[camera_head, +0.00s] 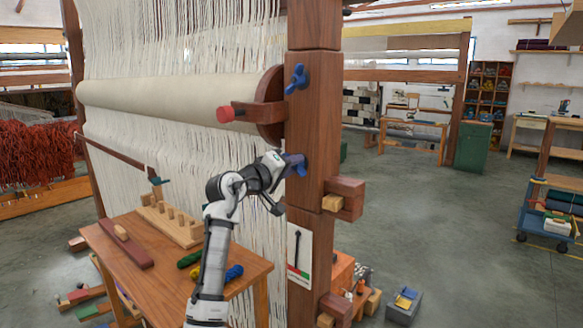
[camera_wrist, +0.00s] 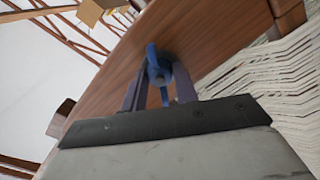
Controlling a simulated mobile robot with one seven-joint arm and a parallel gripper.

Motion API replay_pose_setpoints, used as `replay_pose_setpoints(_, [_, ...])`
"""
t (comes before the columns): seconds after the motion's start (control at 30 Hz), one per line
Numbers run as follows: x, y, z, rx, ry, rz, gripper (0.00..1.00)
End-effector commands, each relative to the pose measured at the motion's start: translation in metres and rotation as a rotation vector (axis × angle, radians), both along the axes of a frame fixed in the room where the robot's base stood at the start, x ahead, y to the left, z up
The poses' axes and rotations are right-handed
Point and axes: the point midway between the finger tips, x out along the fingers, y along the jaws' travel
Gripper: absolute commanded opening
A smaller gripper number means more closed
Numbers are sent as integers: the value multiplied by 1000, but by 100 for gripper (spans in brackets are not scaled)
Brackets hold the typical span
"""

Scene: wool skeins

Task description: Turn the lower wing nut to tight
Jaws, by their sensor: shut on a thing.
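The lower wing nut (camera_head: 296,163) is blue and sits on the front face of the loom's thick wooden post (camera_head: 315,130). My gripper (camera_head: 283,165) reaches it from the left, and my arm comes up from below. In the wrist view the blue wing nut (camera_wrist: 158,72) stands between the two fingers of my gripper (camera_wrist: 160,90), which are shut on it. The fingers hide part of the nut. The upper wing nut (camera_head: 297,78), also blue, sits higher on the same post, apart from my gripper.
A red-tipped wooden handle (camera_head: 226,114) juts out left of the post, above my arm. A wooden table (camera_head: 150,265) with a peg rack (camera_head: 172,222) and yarn skeins stands beside my arm. A card (camera_head: 299,255) hangs low on the post.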

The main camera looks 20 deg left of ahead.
Motion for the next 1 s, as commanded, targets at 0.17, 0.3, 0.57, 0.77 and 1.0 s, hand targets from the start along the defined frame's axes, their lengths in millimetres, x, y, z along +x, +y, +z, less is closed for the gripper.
replay_pose_setpoints(0.17, [0, 0, -2, 95, -35, -1, 7])
replay_pose_setpoints(0.3, [0, 0, -2, 203, -76, -1, 7])
replay_pose_setpoints(0.57, [0, 0, -2, 437, -159, -2, 6])
replay_pose_setpoints(0.77, [0, 0, -3, 616, -223, -1, 6])
replay_pose_setpoints(1.0, [0, 1, -3, 830, -301, -1, 6])
